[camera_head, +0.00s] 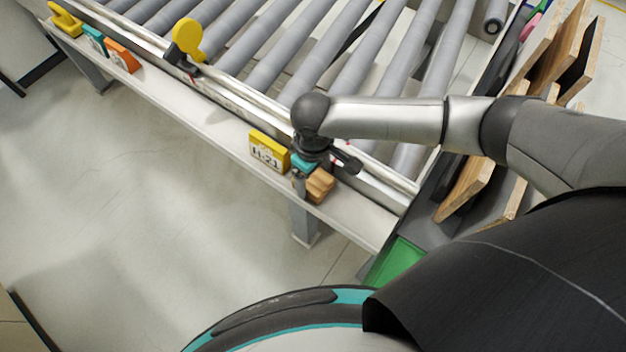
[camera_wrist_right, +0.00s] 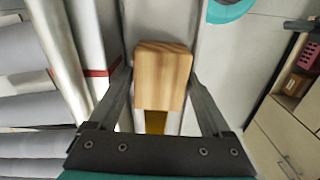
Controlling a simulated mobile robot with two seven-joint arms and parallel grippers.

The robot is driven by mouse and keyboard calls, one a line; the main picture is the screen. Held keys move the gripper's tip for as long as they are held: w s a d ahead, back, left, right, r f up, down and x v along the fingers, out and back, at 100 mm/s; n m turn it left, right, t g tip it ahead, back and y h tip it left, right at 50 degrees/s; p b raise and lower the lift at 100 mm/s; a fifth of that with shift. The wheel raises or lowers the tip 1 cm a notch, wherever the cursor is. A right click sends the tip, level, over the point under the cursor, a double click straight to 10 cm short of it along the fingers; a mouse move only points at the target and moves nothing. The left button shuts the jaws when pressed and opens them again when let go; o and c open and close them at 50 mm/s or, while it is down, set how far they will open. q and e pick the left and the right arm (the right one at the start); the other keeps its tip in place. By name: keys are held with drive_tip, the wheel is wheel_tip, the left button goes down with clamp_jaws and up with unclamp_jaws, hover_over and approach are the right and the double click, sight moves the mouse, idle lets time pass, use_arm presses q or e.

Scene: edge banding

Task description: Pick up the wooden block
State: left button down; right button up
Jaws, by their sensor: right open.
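The wooden block (camera_head: 320,184) is a light brown block on the narrow ledge along the conveyor's near side in the head view. My right gripper (camera_head: 311,170) is over the ledge right at the block, pointing down. In the right wrist view the wooden block (camera_wrist_right: 163,76) lies between the two open fingers of my right gripper (camera_wrist_right: 160,82). One finger is on each side of it, with the tips close to its sides. I cannot tell whether they touch it. My left gripper is in neither view.
A yellow "H-21" tag (camera_head: 268,152) stands on the ledge just left of the gripper. Conveyor rollers (camera_head: 290,55) and a metal rail lie behind. Wooden boards (camera_head: 555,60) stand at the right, and a green surface (camera_head: 395,262) is below. The floor (camera_head: 150,200) at left is clear.

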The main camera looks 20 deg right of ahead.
sight(313, 178)
drive_tip(key=c, duration=1.1)
wheel_tip(313, 178, up, 20)
drive_tip(key=p, duration=0.3)
drive_tip(key=d+f+m+b, duration=0.2)
drive_tip(key=f+m+b, duration=0.1)
drive_tip(key=b, duration=0.4)
drive_tip(key=d+f+m+b, duration=0.3)
drive_tip(key=m+b, duration=0.1)
drive_tip(key=b, duration=0.4)
drive_tip(key=shift+s+d+f+b, duration=0.2)
drive_tip(key=shift+d+f+b, duration=0.05)
drive_tip(key=shift+d+b, duration=0.05)
